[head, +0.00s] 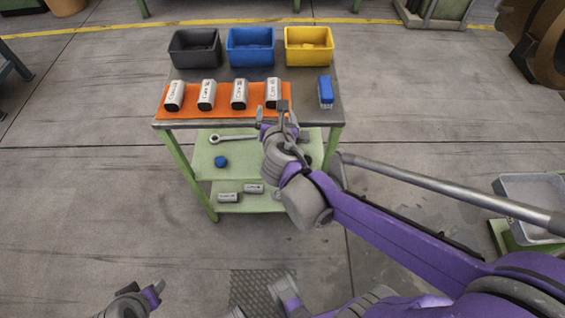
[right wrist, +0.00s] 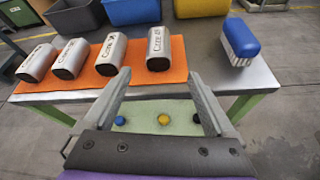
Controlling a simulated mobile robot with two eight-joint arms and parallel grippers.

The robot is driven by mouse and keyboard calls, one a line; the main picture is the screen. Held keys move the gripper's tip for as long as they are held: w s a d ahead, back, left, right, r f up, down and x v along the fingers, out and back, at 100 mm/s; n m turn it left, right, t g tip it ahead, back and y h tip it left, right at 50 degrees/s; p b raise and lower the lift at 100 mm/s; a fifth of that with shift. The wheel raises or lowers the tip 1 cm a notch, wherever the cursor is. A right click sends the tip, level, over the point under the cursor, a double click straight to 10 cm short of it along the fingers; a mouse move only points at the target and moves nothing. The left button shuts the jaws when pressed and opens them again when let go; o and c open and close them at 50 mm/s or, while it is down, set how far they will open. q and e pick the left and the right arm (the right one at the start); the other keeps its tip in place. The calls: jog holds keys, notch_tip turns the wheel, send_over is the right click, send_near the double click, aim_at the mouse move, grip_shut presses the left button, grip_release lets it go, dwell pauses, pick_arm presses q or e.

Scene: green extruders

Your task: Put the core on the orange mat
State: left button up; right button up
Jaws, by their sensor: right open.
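Several silver cores with black ends and printed labels lie in a row on the orange mat (head: 190,112) on the table top. The rightmost core (head: 273,90) also shows in the right wrist view (right wrist: 158,50), resting on the mat close to its right end. My right gripper (right wrist: 157,82) is open and empty, its fingers pointing at that core from the front edge of the table. The core appears just beyond the fingertips; I cannot tell exact contact. In the head view the right gripper (head: 279,112) partly hides this area. My left gripper (head: 148,293) is low at the left, away from the table.
Black (head: 195,48), blue (head: 250,48) and yellow (head: 309,46) bins stand along the back of the table. A blue brush (head: 325,92) lies right of the mat.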

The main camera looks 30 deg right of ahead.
jog(key=s+a+f+m+g+y, duration=0.2)
jog(key=s+a+f+m, duration=0.1)
jog(key=s+m, duration=0.4)
jog(key=s+a+f+m+g+y, duration=0.2)
jog(key=s+m, duration=0.4)
jog(key=m, duration=0.5)
jog(key=s+a+f+m+g+y, duration=0.2)
jog(key=s+a+f+m, duration=0.2)
jog(key=s+m, duration=0.3)
jog(key=a+m, duration=0.1)
jog(key=m, duration=0.1)
jog(key=shift+s+f+m+g, duration=0.3)
jog(key=shift+f+m+g, duration=0.05)
jog(key=shift+m+g, duration=0.05)
jog(key=shift+d, duration=0.15)
